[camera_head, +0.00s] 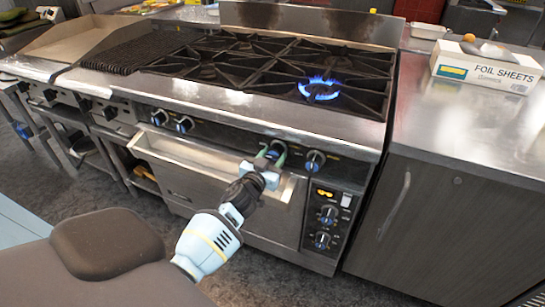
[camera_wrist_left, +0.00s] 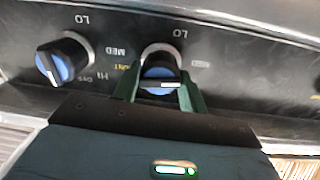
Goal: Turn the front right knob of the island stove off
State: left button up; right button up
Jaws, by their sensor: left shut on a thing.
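The island stove (camera_head: 250,105) stands ahead with a blue flame (camera_head: 318,90) lit on its front right burner. My left gripper (camera_head: 271,155) reaches its front panel and is shut on a knob (camera_wrist_left: 160,73), the second from the right in the head view's row. This knob has a blue face with a pale pointer lying about level in the wrist view. The left gripper's green fingers (camera_wrist_left: 160,88) sit on both sides of it. The rightmost knob (camera_head: 315,161) is free; it also shows at the left of the wrist view (camera_wrist_left: 64,60). My right gripper is not in view.
Two more knobs, one of them here (camera_head: 184,124), sit further left on the panel. The oven door (camera_head: 220,185) is below, with oven controls (camera_head: 327,215) at its right. A counter (camera_head: 465,125) with a foil sheets box (camera_head: 485,70) adjoins on the right.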

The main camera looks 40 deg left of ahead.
pick_arm(q)
jog(key=shift+m, duration=0.4)
jog(key=m, duration=0.3)
jog(key=shift+m, duration=0.3)
jog(key=m, duration=1)
jog(key=shift+m+y, duration=0.3)
jog(key=shift+m+g, duration=0.3)
jog(key=shift+m, duration=1.9)
jog(key=o, duration=1)
jog(key=shift+c, duration=0.2)
jog(key=shift+s, duration=0.15)
